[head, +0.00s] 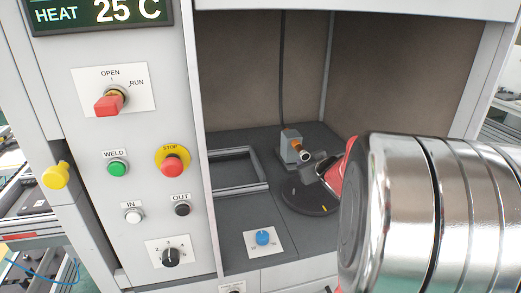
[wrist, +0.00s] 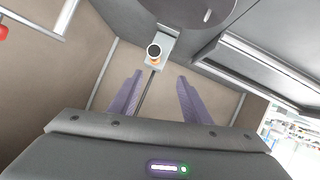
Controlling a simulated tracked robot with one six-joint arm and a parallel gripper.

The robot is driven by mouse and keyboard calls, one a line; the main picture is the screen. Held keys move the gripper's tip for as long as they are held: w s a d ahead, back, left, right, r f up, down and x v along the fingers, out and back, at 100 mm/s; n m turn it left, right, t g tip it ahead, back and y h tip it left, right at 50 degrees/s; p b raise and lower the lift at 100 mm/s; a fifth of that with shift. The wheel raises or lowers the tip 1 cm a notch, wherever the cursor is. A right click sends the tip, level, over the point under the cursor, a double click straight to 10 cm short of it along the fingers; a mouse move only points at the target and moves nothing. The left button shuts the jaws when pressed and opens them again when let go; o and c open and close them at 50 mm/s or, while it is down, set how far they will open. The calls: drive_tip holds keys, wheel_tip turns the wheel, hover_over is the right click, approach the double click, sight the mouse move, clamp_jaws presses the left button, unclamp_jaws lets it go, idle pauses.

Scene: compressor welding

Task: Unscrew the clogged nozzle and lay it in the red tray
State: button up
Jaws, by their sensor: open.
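The nozzle (head: 305,155) shows as a small round end on a grey block with an orange ring (head: 291,134), at the back of the cabinet. In the wrist view the nozzle (wrist: 153,52) is a dark round opening with a pale rim, facing the camera, with orange just below it. My gripper (wrist: 160,76) is open and empty. Its two purple-grey fingers stand apart, with the nozzle just past their tips and between their lines. In the head view my silver arm hides most of the gripper. I cannot make out a red tray in either view.
A dark round plate (head: 310,198) lies in front of the block. A grey rectangular frame (head: 238,170) lies to its left. A blue knob (head: 262,237) sits at the cabinet's front. The control panel (head: 140,235) stands at left, with cabinet walls close around.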

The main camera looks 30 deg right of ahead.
sight(305, 155)
drive_tip(key=d+f, duration=0.2)
drive_tip(key=d, duration=0.1)
drive_tip(key=shift+d+t+y, duration=0.1)
drive_tip(key=shift+t+y, duration=0.3)
drive_tip(key=shift+x, duration=6.9)
drive_tip(key=shift+d+r, duration=0.1)
drive_tip(key=shift+c, duration=0.5)
